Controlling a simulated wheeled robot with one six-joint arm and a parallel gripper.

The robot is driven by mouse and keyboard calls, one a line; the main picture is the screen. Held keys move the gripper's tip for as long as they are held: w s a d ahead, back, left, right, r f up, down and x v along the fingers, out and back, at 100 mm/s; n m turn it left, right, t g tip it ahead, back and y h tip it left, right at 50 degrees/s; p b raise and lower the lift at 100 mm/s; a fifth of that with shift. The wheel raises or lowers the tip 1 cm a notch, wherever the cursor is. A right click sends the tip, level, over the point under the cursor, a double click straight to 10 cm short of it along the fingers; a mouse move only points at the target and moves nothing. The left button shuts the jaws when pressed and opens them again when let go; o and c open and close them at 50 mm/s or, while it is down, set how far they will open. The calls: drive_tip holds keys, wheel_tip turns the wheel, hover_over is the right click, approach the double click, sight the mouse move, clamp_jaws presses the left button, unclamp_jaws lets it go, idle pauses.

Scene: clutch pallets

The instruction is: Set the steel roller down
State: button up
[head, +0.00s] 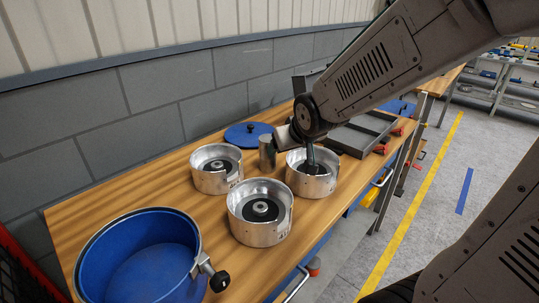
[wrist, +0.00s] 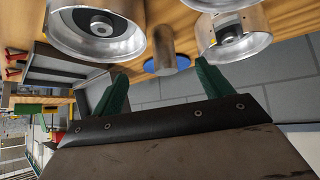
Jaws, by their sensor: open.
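The steel roller (head: 267,152) is a plain grey metal cylinder. It stands upright on the wooden bench, between the back-left drum and the right drum. In the wrist view the roller (wrist: 160,45) shows beyond the gap between my fingertips, apart from them. My gripper (wrist: 160,75) is open, with two green fingers spread and nothing between them. In the head view the arm's end hangs over the right drum, close to the roller, and the fingers are hard to make out there.
Three silver drums stand near: back left (head: 215,180), front (head: 260,232) and right (head: 328,184). A blue disc (head: 248,134) lies behind the roller. A large blue pot (head: 190,232) fills the near left. A grey tray (head: 362,134) lies at right. A block wall (head: 160,90) backs the bench.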

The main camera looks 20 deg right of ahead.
sight(269, 139)
drive_tip(key=w+f+t, duration=0.1)
drive_tip(key=w, duration=0.2)
drive_tip(key=w+d+f+t, duration=0.1)
drive_tip(key=w+f+t, duration=0.1)
drive_tip(key=w, duration=0.2)
drive_tip(key=w+f+t+y, duration=0.1)
drive_tip(key=w+f+t, duration=0.1)
drive_tip(key=w, duration=0.2)
drive_tip(key=shift+w+d, duration=0.25)
drive_tip(key=shift+d, duration=0.1)
drive_tip(key=x, duration=0.7)
drive_tip(key=shift+w+f, duration=0.25)
drive_tip(key=shift+w, duration=0.1)
drive_tip(key=c, duration=1.4)
drive_tip(key=shift+r, duration=0.2)
drive_tip(key=shift+c, duration=0.4)
